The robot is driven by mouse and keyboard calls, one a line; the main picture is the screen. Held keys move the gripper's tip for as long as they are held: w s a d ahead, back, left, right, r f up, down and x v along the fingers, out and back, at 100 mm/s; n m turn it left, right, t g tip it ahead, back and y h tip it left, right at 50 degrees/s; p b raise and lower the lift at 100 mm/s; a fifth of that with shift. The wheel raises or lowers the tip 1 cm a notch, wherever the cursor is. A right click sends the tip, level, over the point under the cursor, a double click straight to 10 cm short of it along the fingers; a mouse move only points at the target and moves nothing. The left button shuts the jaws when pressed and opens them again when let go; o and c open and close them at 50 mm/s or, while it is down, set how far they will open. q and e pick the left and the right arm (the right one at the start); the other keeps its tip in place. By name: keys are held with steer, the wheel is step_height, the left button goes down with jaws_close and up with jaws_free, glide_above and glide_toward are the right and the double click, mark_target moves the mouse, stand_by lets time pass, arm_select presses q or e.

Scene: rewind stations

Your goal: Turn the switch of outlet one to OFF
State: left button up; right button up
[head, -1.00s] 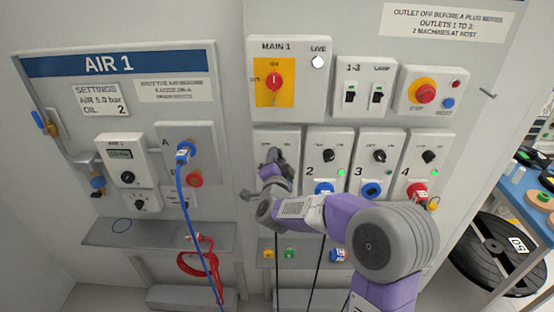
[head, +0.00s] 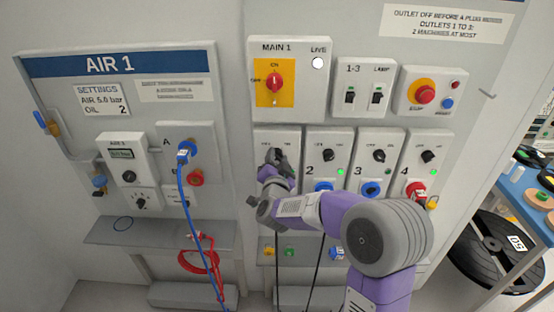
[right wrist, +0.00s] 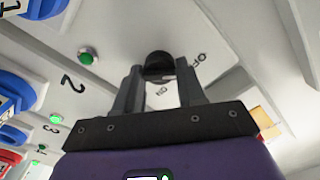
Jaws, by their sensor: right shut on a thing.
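Outlet one (head: 291,137) is the leftmost of a row of grey outlet boxes under the MAIN 1 panel. Its black switch knob (right wrist: 158,62) shows in the right wrist view, with OFF printed to its right and ON just below it. My right gripper (head: 277,158) is at that knob; in the right wrist view its two fingers (right wrist: 160,80) are on either side of it, shut on it. The knob's exact setting is hard to read. Outlet one's green lamp (right wrist: 86,56) shows in the right wrist view. My left gripper is not in view.
Outlet two (head: 328,142), outlet three (head: 379,142) and outlet four (head: 429,142) stand close to the right with their own knobs. The MAIN 1 red switch (head: 274,82) is above. The AIR 1 panel (head: 70,66) with a blue hose (head: 196,225) is at left.

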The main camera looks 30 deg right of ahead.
steer(key=o, duration=1)
steer(key=shift+v, duration=3.8)
steer(key=shift+f, duration=0.1)
